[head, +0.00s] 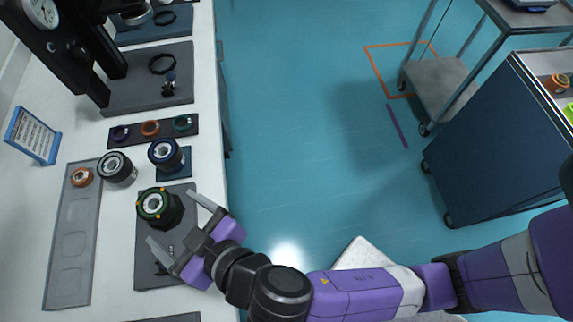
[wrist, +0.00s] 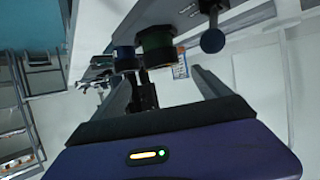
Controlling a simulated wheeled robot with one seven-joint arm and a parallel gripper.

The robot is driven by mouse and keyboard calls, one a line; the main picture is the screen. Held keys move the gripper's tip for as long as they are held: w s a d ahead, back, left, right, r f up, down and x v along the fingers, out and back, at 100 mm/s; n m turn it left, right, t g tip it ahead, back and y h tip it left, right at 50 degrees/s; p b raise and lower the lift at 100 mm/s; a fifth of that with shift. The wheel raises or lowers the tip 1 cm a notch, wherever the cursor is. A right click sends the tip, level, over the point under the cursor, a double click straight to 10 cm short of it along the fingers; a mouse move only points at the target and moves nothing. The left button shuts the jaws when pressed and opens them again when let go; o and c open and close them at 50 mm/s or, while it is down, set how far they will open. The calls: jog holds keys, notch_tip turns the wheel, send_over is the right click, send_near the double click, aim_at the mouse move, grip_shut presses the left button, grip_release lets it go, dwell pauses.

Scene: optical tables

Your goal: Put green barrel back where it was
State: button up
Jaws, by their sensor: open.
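The green barrel (head: 158,205), a dark cylinder with a green ring and a pale centre, stands on a dark grey plate (head: 150,275) on the bench. My gripper (head: 170,217) is open, its two fingers spread on either side of the barrel's near side. I cannot tell whether either finger touches it. In the wrist view the green barrel (wrist: 155,42) shows ahead, between and beyond the fingertips (wrist: 163,75). Nothing is visibly held. The barrel's lower part is hidden in the head view.
A blue-ringed barrel (head: 166,154) stands on a small blue plate close behind, with a black-and-silver barrel (head: 117,168) left of it. A rack with coloured rings (head: 151,128) lies further back. A grey tray (head: 69,245) with an orange ring is at left. A sign (head: 32,136) stands beyond.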

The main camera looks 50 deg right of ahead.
jog(key=s+d+f+n+y, duration=0.1)
jog(key=s+d+f, duration=0.4)
jog(key=s+d, duration=0.5)
jog(key=s+d+r+m+t+h, duration=0.1)
jog(key=s+d+r+m+h, duration=0.1)
jog(key=s+d+r, duration=0.5)
jog(key=s+d, duration=0.3)
jog(key=s, duration=0.2)
jog(key=shift+m+t+h, duration=0.3)
jog(key=shift+h, duration=0.1)
